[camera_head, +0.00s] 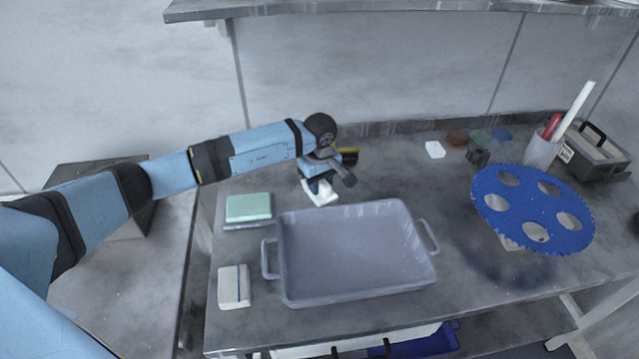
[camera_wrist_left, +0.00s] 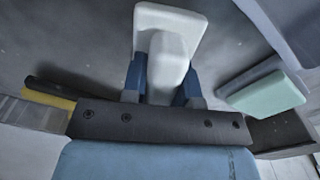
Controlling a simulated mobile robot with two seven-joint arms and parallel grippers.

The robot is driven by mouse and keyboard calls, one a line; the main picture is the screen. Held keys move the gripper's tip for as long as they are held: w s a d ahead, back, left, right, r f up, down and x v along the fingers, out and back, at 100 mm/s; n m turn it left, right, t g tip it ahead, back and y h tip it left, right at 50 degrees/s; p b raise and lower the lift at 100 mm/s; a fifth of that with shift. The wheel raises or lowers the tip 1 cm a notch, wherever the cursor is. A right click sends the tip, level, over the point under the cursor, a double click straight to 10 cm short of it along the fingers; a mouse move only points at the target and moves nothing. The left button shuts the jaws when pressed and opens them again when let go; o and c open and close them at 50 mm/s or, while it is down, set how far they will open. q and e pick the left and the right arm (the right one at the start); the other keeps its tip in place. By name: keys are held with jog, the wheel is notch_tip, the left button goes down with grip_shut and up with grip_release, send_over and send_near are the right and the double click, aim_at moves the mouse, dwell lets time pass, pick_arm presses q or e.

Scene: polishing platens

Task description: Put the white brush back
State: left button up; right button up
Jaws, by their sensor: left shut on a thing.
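The white brush (camera_head: 321,197) is behind the grey tray's back left corner, low over the bench; I cannot tell whether it touches the top. In the left wrist view the white brush (camera_wrist_left: 170,45) shows a flat white block with a rounded white grip. My left gripper (camera_head: 317,185) reaches down from above and is shut on that grip. In the left wrist view the blue fingers of the left gripper (camera_wrist_left: 162,85) lie on both sides of the grip. The bench under the brush is partly hidden by the gripper. My right gripper is not in view.
A grey tray (camera_head: 286,255) fills the bench middle. A green-topped pad (camera_head: 248,207) and a pale block (camera_head: 234,287) lie left of it. A yellow-and-black object (camera_head: 347,154) lies behind the gripper. A blue holed disc (camera_head: 530,210), a cup (camera_head: 541,151) and a toolbox (camera_head: 596,158) are right.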

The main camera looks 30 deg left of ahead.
pick_arm(q)
jog(key=o, duration=1)
jog(key=shift+f, duration=0.1)
jog(key=shift+c, duration=0.2)
notch_tip(320, 180, up, 12)
jog(key=p, duration=0.1)
jog(key=shift+r, duration=0.2)
